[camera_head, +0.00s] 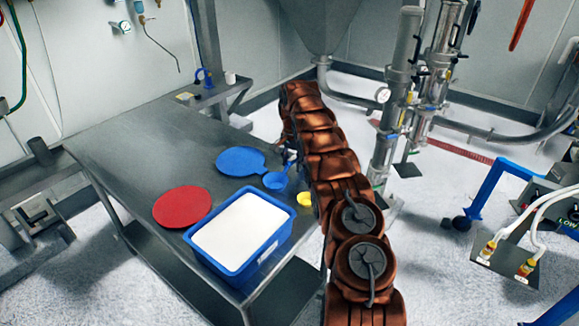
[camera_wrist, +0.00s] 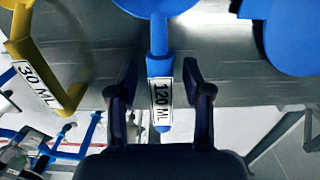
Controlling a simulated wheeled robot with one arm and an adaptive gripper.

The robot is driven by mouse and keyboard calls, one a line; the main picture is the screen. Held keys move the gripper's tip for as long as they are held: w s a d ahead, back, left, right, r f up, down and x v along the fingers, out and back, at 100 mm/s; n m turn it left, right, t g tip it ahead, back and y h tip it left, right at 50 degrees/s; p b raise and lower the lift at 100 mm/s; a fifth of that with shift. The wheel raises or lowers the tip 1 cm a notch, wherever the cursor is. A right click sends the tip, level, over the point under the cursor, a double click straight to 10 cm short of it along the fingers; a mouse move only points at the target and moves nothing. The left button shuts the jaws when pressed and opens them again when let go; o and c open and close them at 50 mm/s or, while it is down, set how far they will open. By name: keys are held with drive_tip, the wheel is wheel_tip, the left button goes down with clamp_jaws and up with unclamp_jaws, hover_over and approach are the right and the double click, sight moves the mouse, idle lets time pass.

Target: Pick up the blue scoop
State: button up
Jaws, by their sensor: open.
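The blue scoop (camera_head: 275,181) lies on the steel table near its right edge in the head view. In the wrist view its bowl is at the top, and its handle (camera_wrist: 160,92), labelled "120 ML", points down the picture. My gripper (camera_wrist: 161,78) is open, with one finger on each side of that handle. A gap shows between the handle and each finger. In the head view my arm hides most of the gripper.
A yellow scoop (camera_head: 304,199), labelled "30 ML" in the wrist view (camera_wrist: 42,80), lies close beside. A blue tub (camera_head: 219,267) of white powder, a red disc (camera_head: 182,206) and a blue disc (camera_head: 240,160) sit on the table (camera_head: 135,150). Its far left is clear.

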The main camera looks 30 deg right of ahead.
drive_tip(key=shift+f, duration=0.1)
clamp_jaws()
idle(0.4)
drive_tip(key=shift+w+r+b, duration=0.15)
drive_tip(key=shift+r+b, duration=0.2)
drive_tip(key=shift+r, duration=0.25)
wheel_tip(320, 180, up, 5)
drive_tip(key=shift+a+r, duration=0.1)
drive_tip(key=shift+s+r+p, duration=0.2)
drive_tip(key=shift+r+p, duration=1.05)
drive_tip(key=shift+r, duration=0.6)
